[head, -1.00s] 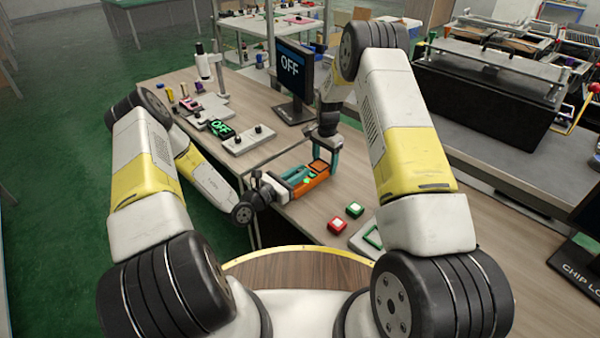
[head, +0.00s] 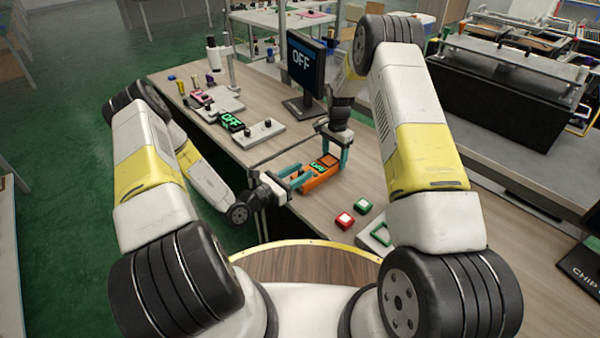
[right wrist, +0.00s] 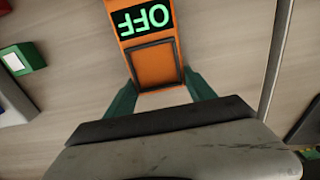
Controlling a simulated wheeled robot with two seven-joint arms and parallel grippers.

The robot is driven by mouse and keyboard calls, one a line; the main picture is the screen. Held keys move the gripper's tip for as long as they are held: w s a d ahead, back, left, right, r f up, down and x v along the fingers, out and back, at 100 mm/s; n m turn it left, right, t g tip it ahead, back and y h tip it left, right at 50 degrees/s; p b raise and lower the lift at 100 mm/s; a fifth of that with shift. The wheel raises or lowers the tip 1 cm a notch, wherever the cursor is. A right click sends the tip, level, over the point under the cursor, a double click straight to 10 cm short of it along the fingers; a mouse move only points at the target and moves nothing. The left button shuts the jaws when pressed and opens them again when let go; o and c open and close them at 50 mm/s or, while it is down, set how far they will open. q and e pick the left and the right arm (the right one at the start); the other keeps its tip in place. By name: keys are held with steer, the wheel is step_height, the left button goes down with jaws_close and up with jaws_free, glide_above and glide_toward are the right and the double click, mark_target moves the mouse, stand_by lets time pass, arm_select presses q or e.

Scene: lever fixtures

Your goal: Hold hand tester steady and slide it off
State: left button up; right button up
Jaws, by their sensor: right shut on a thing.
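The hand tester (head: 320,179) is an orange block lying on the wooden bench in the head view. In the right wrist view its orange body (right wrist: 155,67) shows a dark display (right wrist: 142,18) with green letters reading OFF, upside down, and a dark-framed orange panel. My right gripper (head: 335,157) comes down from above and is shut on the tester's far end, one teal finger on each side. My left gripper (head: 303,177) comes in from the left beside the near end, its teal fingers apart. Whether they touch the tester is hard to see.
A grey switch box (head: 258,134), a small OFF display (head: 231,121) and a monitor reading OFF (head: 303,68) stand farther back. The bench edge is close on the left.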

arm_select(q)
steer(key=v, duration=1.2)
arm_select(e)
steer(key=shift+a, duration=0.1)
steer(key=o, duration=1.6)
steer(key=shift+o, duration=0.2)
